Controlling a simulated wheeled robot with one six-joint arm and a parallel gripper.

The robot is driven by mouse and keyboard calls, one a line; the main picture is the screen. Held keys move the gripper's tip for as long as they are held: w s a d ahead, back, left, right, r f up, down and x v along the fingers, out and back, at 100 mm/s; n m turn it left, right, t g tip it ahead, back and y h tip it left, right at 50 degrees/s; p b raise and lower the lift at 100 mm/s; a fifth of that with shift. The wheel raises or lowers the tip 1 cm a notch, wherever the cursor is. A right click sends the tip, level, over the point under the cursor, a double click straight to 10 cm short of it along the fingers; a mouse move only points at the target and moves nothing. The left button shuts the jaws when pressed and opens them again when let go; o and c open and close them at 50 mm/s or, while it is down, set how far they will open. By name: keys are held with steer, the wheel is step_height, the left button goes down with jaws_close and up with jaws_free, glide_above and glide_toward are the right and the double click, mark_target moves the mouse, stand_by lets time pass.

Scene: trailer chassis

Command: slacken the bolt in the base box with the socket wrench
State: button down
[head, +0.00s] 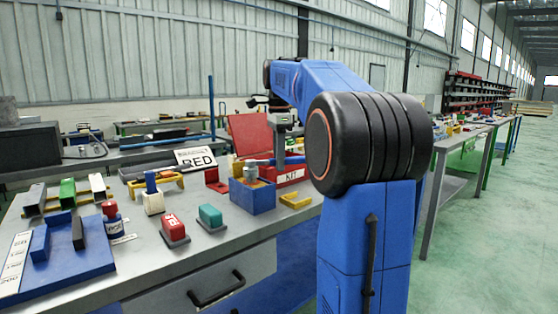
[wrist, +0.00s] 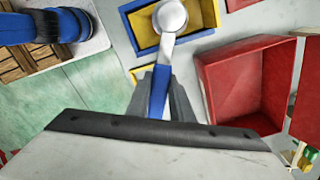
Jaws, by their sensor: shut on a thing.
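The base box is a blue open box with a tan inside (head: 252,197); its blue rim also shows at the top of the wrist view (wrist: 132,42). My gripper (wrist: 161,92) is shut on the blue handle of the socket wrench (wrist: 160,84). The wrench's round silver head (wrist: 171,15) is over the base box in the wrist view.
A red open kit box (wrist: 220,82), labelled KIT in the head view (head: 291,176), stands close right of the wrench. A yellow bracket (head: 296,201) lies before it.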

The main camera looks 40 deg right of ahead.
steer(key=shift+f, duration=0.7)
stand_by(0.6)
steer(key=c, duration=2.2)
jaws_free()
jaws_close()
